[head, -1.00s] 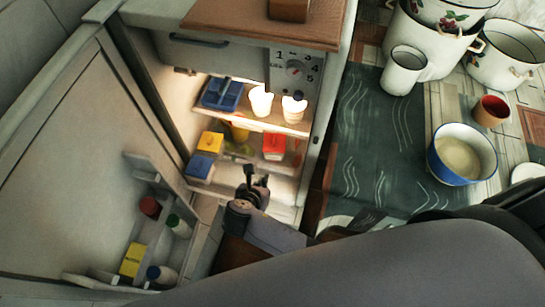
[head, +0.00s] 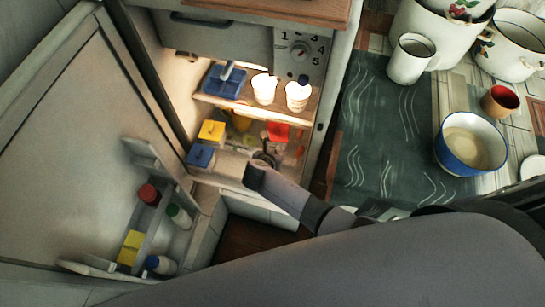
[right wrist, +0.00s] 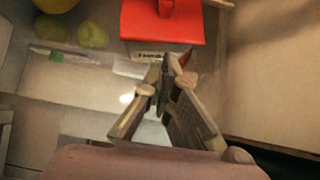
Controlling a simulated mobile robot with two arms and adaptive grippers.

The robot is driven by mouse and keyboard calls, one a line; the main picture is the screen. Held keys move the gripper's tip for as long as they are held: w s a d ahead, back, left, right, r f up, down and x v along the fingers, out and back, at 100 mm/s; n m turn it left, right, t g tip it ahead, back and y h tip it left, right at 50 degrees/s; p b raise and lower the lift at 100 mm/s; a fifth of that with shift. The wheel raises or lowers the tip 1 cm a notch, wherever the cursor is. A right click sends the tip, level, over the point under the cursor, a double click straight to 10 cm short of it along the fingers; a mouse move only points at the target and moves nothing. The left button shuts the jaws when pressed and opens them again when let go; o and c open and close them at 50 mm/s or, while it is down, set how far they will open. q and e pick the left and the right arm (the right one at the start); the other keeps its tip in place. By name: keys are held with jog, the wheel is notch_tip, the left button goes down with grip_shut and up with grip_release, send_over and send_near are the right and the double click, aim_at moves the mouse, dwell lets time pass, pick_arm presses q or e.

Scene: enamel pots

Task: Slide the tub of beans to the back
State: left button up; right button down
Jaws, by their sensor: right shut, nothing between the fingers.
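A tub with a red lid (head: 277,132) stands on the lower lit shelf of the open fridge, at the right. It also shows at the top of the right wrist view (right wrist: 162,22), with a label on its front too blurred to read, so I cannot tell whether it holds beans. Tubs with a yellow lid (head: 211,131) and a blue lid (head: 200,156) stand at the shelf's left. My right gripper (right wrist: 170,64) is shut and empty, just in front of the red-lidded tub; I cannot tell if it touches. My left gripper is not in view.
The open door (head: 70,150) on the left carries bottles. Right of the fridge, pots and a blue bowl (head: 470,145) stand on the counter.

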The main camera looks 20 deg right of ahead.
aim_at(278, 144)
jog(key=shift+w+d+r+p, duration=0.1)
jog(key=shift+w+d+p, duration=0.05)
jog(key=shift+w+d, duration=0.4)
jog(key=shift+w+d+r+p, duration=0.15)
jog(key=shift+w+d, duration=0.15)
jog(key=shift+w, duration=0.4)
jog(key=shift+w+d+f, duration=0.1)
jog(key=shift+w+f, duration=0.05)
jog(key=shift+f, duration=0.05)
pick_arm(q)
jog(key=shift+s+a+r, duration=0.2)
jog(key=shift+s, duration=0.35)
